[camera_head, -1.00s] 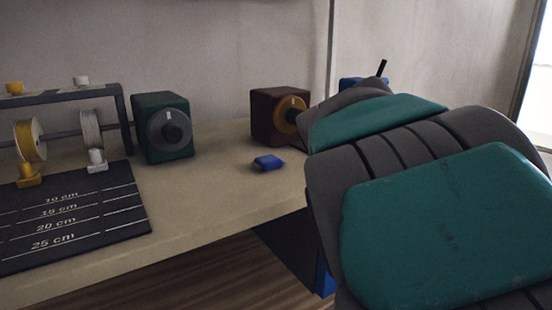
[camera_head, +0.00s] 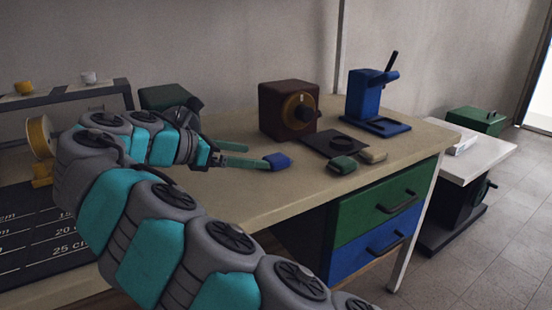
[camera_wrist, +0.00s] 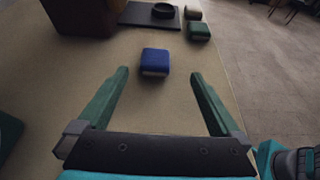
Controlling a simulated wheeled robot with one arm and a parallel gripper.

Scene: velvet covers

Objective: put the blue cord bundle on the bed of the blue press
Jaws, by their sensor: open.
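The blue cord bundle (camera_head: 277,161) lies on the beige workbench; it also shows in the wrist view (camera_wrist: 155,62). My gripper (camera_head: 258,157) is open and low over the bench at the left of the bundle. In the wrist view its two green fingers (camera_wrist: 158,84) stand wide apart, with the bundle just beyond their tips, roughly centred between them. The blue press (camera_head: 366,92) stands at the right back of the bench, with its flat blue bed (camera_head: 396,127) at its foot. The bed looks bare.
A brown box with an orange dial (camera_head: 285,110) stands behind the bundle. A dark plate with a ring (camera_head: 322,147), a green bundle (camera_head: 342,165) and a beige bundle (camera_head: 372,155) lie between the blue bundle and the press. Bench space (camera_head: 235,205) in front is clear.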

